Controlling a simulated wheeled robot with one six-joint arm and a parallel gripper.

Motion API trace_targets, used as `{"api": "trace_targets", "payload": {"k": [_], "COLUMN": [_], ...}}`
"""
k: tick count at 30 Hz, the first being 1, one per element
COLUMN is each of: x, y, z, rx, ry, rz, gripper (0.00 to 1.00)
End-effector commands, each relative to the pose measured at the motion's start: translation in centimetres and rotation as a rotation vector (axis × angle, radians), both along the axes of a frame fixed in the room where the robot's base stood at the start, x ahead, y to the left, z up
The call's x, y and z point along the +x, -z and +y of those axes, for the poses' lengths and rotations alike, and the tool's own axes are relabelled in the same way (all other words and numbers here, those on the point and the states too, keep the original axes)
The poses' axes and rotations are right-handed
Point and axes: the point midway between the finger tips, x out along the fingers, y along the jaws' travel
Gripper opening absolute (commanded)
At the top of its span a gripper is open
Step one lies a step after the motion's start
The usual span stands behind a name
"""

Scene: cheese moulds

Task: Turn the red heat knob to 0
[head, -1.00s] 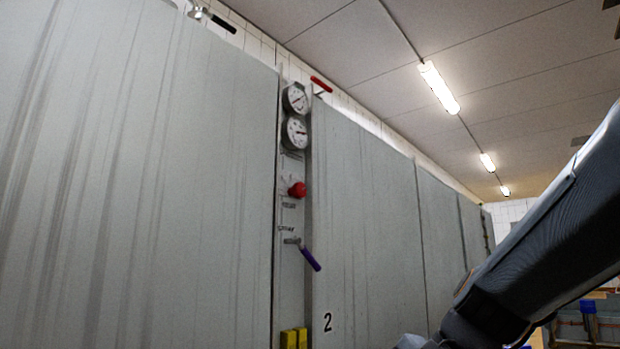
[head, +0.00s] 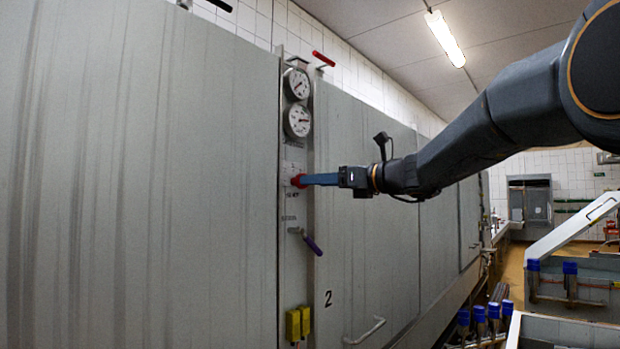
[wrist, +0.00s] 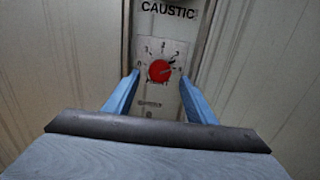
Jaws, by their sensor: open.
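The red heat knob (wrist: 160,71) sits on a pale scale plate (wrist: 153,50) with numbers around it. Its pointer mark looks turned to the upper right, toward the right side of the scale. In the head view the knob (head: 298,181) is on the narrow panel, partly hidden by the fingers. My gripper (wrist: 158,88) is open, with one blue finger to the left and one to the right of the knob. In the head view my gripper (head: 308,180) reaches the knob from the right. I cannot tell whether the fingers touch it.
Two round gauges (head: 298,102) are above the knob on the panel (head: 290,260). A lever with a purple handle (head: 312,243) is below it, and yellow boxes (head: 297,323) lower down. A red-handled lever (head: 322,58) is above. Large grey doors flank the panel.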

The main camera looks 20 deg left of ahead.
Motion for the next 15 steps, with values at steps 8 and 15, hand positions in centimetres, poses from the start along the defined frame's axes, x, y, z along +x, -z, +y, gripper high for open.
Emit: {"api": "trace_targets", "payload": {"k": [8, 15], "x": [1.1, 1.3], "y": [0.0, 0.0], "z": [2.8, 3.1], "rx": [-0.002, -0.002], "ry": [0.0, 0.002], "rz": [-0.001, -0.001], "gripper": [0.51, 0.51]}}
